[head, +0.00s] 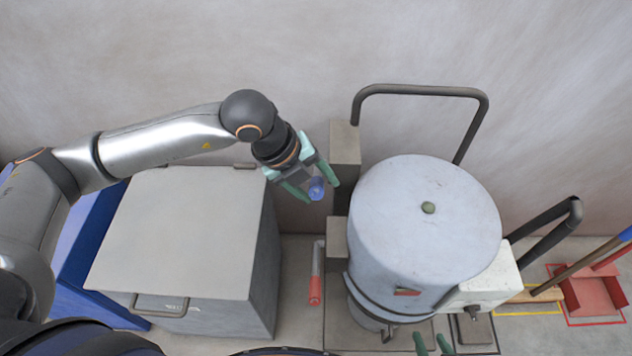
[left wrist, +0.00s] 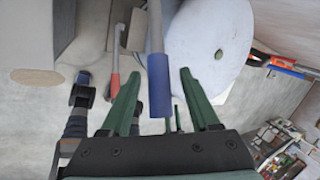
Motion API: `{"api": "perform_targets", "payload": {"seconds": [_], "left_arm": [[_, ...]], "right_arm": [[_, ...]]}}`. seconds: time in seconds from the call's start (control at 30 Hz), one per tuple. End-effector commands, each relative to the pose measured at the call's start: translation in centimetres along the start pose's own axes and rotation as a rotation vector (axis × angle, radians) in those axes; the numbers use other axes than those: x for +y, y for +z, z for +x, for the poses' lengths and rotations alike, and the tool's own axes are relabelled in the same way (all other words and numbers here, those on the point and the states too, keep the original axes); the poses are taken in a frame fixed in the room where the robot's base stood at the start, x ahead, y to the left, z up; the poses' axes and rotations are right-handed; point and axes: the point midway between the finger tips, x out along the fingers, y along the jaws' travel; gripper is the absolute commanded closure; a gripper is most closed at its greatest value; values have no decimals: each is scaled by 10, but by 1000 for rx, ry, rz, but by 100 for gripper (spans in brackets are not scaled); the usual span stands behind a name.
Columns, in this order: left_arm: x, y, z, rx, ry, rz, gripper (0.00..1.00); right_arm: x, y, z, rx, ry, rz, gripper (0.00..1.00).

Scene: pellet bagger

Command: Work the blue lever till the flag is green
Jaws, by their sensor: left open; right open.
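The blue lever's grip (head: 316,188) is between the open fingers of my left gripper (head: 321,192), left of the grey drum. In the left wrist view the blue grip (left wrist: 159,88) stands between the two green fingers (left wrist: 160,74), with a visible gap on each side. A grey rod runs up from it. A small red plate (head: 407,291), apparently the flag, shows red low on the drum's front. My right gripper (head: 433,344) shows only its green fingertips at the bottom edge, apart and empty, in front of the drum.
The drum (head: 425,220) has a pipe frame (head: 420,90) behind it. A red-handled lever (head: 315,290) hangs left of it, below my left gripper. A grey lidded box (head: 185,230) stands left. A white box (head: 490,285) and a red dustpan (head: 590,290) are right.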

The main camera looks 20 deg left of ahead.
Motion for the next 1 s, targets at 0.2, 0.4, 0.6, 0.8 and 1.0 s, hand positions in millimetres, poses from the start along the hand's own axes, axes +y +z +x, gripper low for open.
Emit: {"api": "perform_targets", "payload": {"seconds": [0.2, 0.4, 0.6, 0.8, 1.0], "left_arm": [[0, 0, 0, 0, 0, 0, 60], [0, 0, -1, -1, -1, 0, 83], [-1, 0, -1, -1, -2, 0, 100], [-1, 0, -1, -1, -3, 0, 100], [-1, 0, -1, -1, -4, 0, 100]], "right_arm": [[0, 0, 0, 0, -1, -1, 50], [0, 0, 0, 1, -1, -1, 50], [0, 0, 0, 1, -1, -1, 50], [0, 0, 0, 1, -1, -1, 50], [0, -1, 0, 1, -1, -1, 50]]}}
